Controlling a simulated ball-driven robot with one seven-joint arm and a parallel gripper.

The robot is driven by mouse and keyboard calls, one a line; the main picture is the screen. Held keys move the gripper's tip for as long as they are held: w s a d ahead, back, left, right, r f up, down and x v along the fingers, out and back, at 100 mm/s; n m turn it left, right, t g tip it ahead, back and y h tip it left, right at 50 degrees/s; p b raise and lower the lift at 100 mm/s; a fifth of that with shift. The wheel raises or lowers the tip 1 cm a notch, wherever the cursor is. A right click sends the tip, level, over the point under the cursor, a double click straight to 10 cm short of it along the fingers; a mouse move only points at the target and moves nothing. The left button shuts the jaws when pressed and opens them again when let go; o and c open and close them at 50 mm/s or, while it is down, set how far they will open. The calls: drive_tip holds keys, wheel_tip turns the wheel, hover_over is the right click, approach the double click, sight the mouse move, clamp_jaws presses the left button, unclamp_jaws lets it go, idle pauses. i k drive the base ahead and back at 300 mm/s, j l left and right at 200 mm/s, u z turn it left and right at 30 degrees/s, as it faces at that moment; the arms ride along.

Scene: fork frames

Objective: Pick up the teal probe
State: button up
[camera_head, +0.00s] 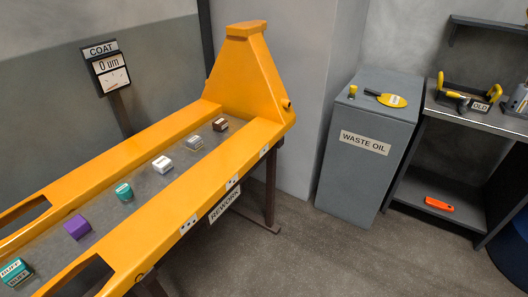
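A small teal piece (124,191) sits on the grey strip of the orange-framed bench. It is rounded, with a pale mark on its side; I cannot tell for sure that it is the probe. A larger teal block (16,272) marked BUFF lies at the lower left end of the same strip. My gripper is not in view, so its place relative to these pieces does not show.
A purple block (77,227), a white block (162,164), a grey block (194,143) and a brown block (220,125) share the strip. The orange bench rails (200,180) flank it. A COAT gauge (111,76) stands behind. A WASTE OIL cabinet (366,155) stands right; floor between is clear.

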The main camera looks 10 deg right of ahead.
sight(124, 191)
drive_tip(key=i+j+u, duration=0.1)
drive_tip(key=i+j, duration=0.15)
drive_tip(key=i, duration=0.3)
drive_tip(key=i+j+u, duration=0.15)
drive_tip(key=i, duration=0.35)
